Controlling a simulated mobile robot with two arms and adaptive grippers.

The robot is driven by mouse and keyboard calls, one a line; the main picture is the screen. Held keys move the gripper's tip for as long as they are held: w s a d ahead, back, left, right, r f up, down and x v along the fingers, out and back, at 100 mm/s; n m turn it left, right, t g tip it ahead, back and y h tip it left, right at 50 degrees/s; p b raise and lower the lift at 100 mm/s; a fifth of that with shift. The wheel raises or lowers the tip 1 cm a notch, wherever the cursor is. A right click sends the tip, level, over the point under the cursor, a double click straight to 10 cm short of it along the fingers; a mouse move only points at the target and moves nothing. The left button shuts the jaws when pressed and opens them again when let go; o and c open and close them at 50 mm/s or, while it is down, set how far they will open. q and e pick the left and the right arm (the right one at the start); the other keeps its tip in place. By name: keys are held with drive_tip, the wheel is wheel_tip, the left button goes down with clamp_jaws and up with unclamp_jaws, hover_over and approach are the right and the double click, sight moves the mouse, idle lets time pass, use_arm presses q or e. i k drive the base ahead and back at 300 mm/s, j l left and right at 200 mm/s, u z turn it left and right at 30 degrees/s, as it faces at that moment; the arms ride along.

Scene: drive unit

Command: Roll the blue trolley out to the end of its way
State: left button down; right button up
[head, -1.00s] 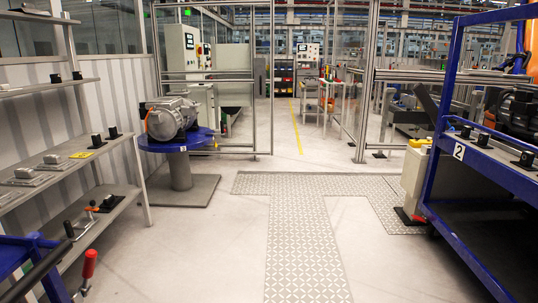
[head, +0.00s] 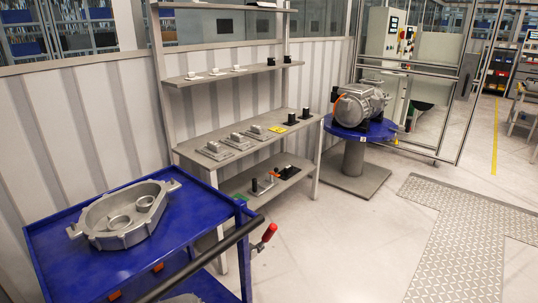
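A blue trolley (head: 95,268) stands at the lower left of the head view, cut off by the frame's bottom edge. A grey cast housing part (head: 125,214) lies on its top. A dark push bar (head: 215,256) runs along its near right side, and a lever with a red grip (head: 268,233) sticks out at its right corner. Neither of my grippers is in view.
A grey shelf rack (head: 250,140) with small fixtures stands against the wall behind the trolley. A round blue pedestal table (head: 358,132) carries a grey drive unit (head: 360,104). A patterned floor strip (head: 455,245) lies at the right. Pale floor (head: 340,245) between is clear.

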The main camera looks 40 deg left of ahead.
sight(145, 262)
drive_tip(key=u, duration=0.5)
drive_tip(key=j+u, duration=0.1)
drive_tip(key=u, duration=0.85)
drive_tip(key=i+u, duration=0.1)
drive_tip(key=u, duration=0.4)
